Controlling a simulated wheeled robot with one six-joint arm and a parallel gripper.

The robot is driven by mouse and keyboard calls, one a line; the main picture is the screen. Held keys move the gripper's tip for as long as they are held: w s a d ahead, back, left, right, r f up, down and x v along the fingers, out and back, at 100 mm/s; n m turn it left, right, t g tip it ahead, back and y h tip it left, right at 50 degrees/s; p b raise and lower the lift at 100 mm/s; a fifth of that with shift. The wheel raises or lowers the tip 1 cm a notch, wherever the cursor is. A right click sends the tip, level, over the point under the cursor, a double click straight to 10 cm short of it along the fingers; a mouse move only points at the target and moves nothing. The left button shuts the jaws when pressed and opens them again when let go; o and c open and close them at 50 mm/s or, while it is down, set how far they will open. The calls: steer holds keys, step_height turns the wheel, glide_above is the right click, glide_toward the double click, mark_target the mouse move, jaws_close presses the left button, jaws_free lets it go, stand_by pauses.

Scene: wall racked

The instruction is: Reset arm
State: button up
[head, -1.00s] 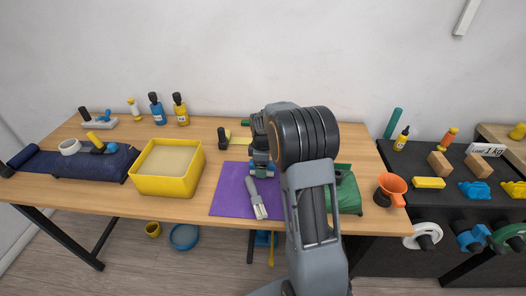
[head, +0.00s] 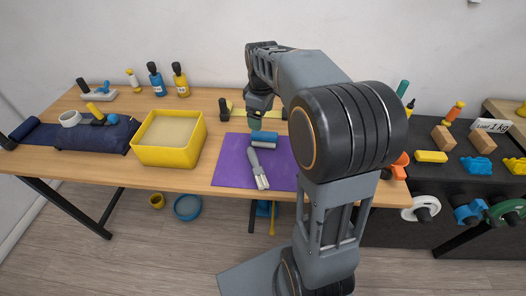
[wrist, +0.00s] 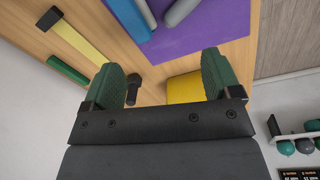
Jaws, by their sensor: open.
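My gripper (wrist: 162,75) is open, its two green fingers spread wide with nothing between them in the wrist view. In the head view my gripper (head: 256,122) hangs above the back edge of the purple mat (head: 228,163), near a blue roller (head: 264,139). The roller and a grey-handled brush (head: 257,168) lie on the mat. The mat (wrist: 215,30) also shows at the top of the wrist view. My arm hides part of the table's right side in the head view.
A yellow bin (head: 163,154) stands left of the mat. A dark blue rolled cloth (head: 85,135) lies further left, and bottles (head: 156,79) stand at the back. A dark rack with wooden blocks (head: 482,141) is at the right. The table's front strip is clear.

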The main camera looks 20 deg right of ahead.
steer(key=s+a+f+m+t, duration=0.1)
steer(key=s+a+m, duration=0.2)
steer(key=s, duration=0.5)
steer(key=s+a+f+m+t, duration=0.1)
steer(key=s+a+m, duration=0.3)
steer(key=s, duration=0.5)
steer(key=shift+a+f+m+t, duration=0.15)
steer(key=shift+f+m+t, duration=0.15)
steer(key=shift+f+m, duration=0.45)
steer(key=shift+r, duration=0.2)
